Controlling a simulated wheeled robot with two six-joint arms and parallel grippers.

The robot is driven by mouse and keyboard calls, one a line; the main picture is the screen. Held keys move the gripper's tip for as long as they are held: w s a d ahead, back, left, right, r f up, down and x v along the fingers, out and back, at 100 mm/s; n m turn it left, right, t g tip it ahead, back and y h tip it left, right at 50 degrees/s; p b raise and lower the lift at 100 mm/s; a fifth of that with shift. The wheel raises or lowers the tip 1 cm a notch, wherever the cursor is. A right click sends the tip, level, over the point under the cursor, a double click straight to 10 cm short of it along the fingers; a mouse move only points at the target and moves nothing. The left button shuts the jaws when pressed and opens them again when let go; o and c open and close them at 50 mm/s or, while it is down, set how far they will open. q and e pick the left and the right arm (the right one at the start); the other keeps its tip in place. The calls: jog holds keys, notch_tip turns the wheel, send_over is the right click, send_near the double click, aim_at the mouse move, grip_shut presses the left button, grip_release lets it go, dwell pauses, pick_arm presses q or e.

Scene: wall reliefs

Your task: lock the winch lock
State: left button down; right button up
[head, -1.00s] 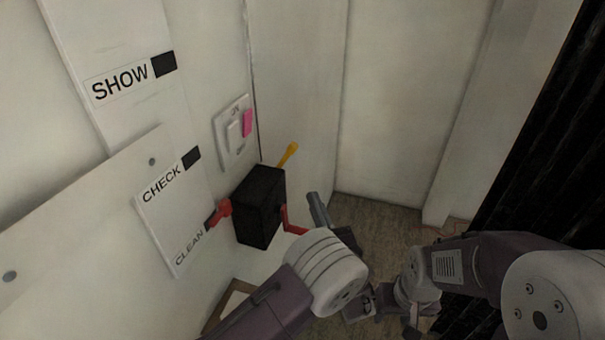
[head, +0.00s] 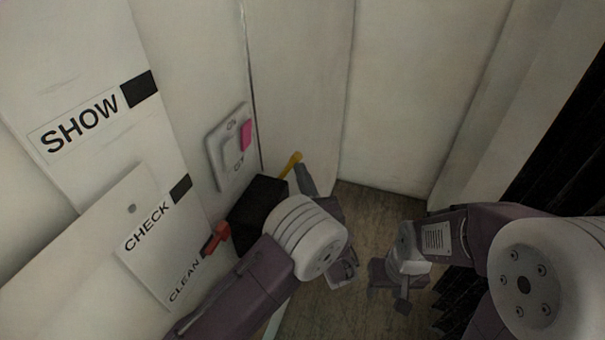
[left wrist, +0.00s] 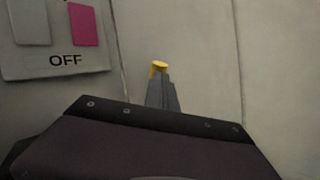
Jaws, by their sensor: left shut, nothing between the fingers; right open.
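A black winch box (head: 258,205) is mounted on the left wall near the corner. A yellow lever (head: 292,164), likely the winch lock, sticks up from its far side. My left gripper (head: 304,178) is beside the lever, shut with nothing held. In the left wrist view, the lever's yellow end (left wrist: 159,67) shows just beyond the grey fingertips (left wrist: 161,88); the rest is hidden, and I cannot tell whether they touch. My left arm covers the box's right side. My right gripper (head: 401,285) is open and empty, low at the right, away from the box.
A switch plate (head: 229,146) with a pink part is above the box. A red handle (head: 216,240) is left of the box, by the CLEAN label. SHOW (head: 80,124) and CHECK panels are further left. Floor at the back is clear.

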pick_arm(q)
jog(key=shift+a+r+n+g+p, duration=0.4)
jog(key=shift+r+n+p, duration=0.15)
jog(key=shift+r+n, duration=0.1)
jog(key=shift+w+a+r+n+g+h+p, duration=0.1)
jog(key=shift+w+a+r+n+g+p, duration=0.25)
jog(key=shift+a+n+g, duration=0.35)
jog(key=shift+w+a+r+n+g+h+p, duration=0.1)
jog(key=shift+a+r+n+g+p, duration=0.4)
jog(key=shift+a+n, duration=0.3)
jog(key=shift+w+a+r+n+g+h+p, duration=0.1)
jog(key=shift+w+a+r+n+g+p, duration=0.25)
jog(key=shift+a+n+g, duration=0.4)
jog(key=shift+s+f, duration=0.15)
